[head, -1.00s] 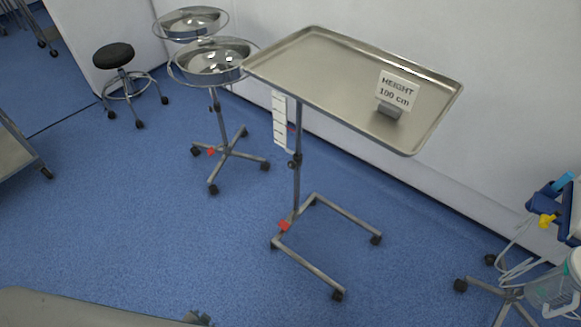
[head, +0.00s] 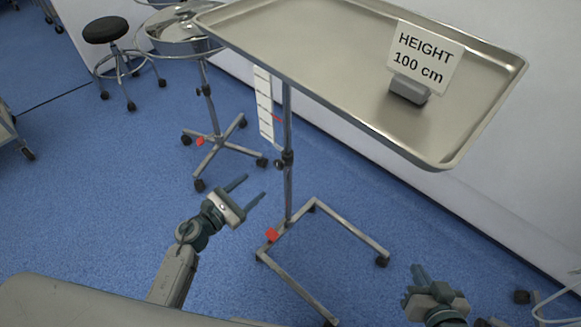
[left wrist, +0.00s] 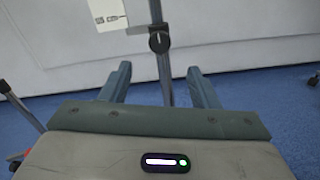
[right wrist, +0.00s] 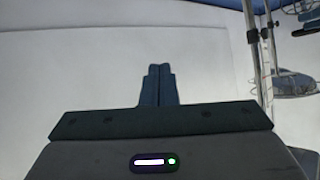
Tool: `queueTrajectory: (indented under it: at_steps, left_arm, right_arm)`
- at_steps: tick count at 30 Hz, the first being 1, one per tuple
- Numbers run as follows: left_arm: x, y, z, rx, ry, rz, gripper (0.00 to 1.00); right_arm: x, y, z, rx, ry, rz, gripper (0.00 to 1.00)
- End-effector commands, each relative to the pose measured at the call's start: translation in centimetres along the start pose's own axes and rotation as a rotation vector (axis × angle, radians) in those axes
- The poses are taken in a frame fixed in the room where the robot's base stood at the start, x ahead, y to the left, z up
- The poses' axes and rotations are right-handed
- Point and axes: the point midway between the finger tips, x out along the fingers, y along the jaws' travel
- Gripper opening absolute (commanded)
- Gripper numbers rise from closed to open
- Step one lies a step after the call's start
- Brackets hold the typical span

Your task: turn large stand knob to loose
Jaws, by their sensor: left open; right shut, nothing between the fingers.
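The large stand has a steel tray top (head: 330,75), a thin grey post (head: 288,190) and a dark knob (head: 279,163) on a collar partway up the post. In the left wrist view the knob (left wrist: 159,42) shows beyond and between the fingertips, with a light mark on its face. My left gripper (head: 253,190) is open and empty, left of the post and a little below the knob in the head view, apart from it. My right gripper (head: 420,275) is shut and empty at the lower right, away from the stand; its fingers also show in the right wrist view (right wrist: 158,72).
A height card (head: 422,58) stands on the tray, and a white scale strip (head: 264,105) hangs beside the post. The stand's wheeled base has a red pedal (head: 272,235). A basin stand (head: 180,38) and stool (head: 105,32) are behind left.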

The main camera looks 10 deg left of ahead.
Motion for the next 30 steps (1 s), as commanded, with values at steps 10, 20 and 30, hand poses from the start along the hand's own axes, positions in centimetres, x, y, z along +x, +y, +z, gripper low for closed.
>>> queueTrajectory:
  at_steps: [10,20,30]
  left_arm:
    - [6.1,0.1,0.1,-0.007,-0.001,0.004,0.55]
    - [10.0,0.1,0.0,-0.008,0.001,0.004,0.55]
    - [10.3,0.1,0.0,-0.007,0.001,0.004,0.54]
  right_arm:
    - [-1.1,-0.3,3.2,0.02,-0.158,-0.006,0.0]
    - [-1.2,-0.3,3.6,0.019,-0.181,-0.006,0.0]
    - [-1.2,-0.3,3.6,0.018,-0.182,-0.005,0.0]
